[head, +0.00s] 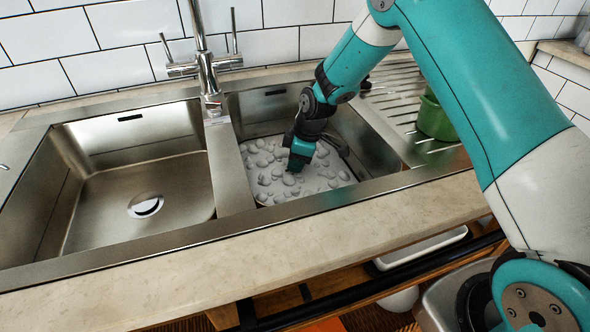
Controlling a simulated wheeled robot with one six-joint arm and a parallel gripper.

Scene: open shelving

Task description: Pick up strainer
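My gripper (297,163) points down into the right sink basin (368,150), its tip at the white, lumpy, foam-like surface (265,170). I cannot tell whether its fingers are open or shut, or whether they touch anything. No strainer can be made out clearly. A dark curved edge (340,146) shows just right of my gripper in the basin, and I cannot tell what it belongs to. Part of the basin behind my gripper is hidden by my arm.
The empty left basin (95,190) has a drain (145,205). A chrome faucet (207,75) stands behind the divider. A green pot (437,120) is on the ridged drainboard (395,95) at right. The stone counter edge (240,255) in front is clear.

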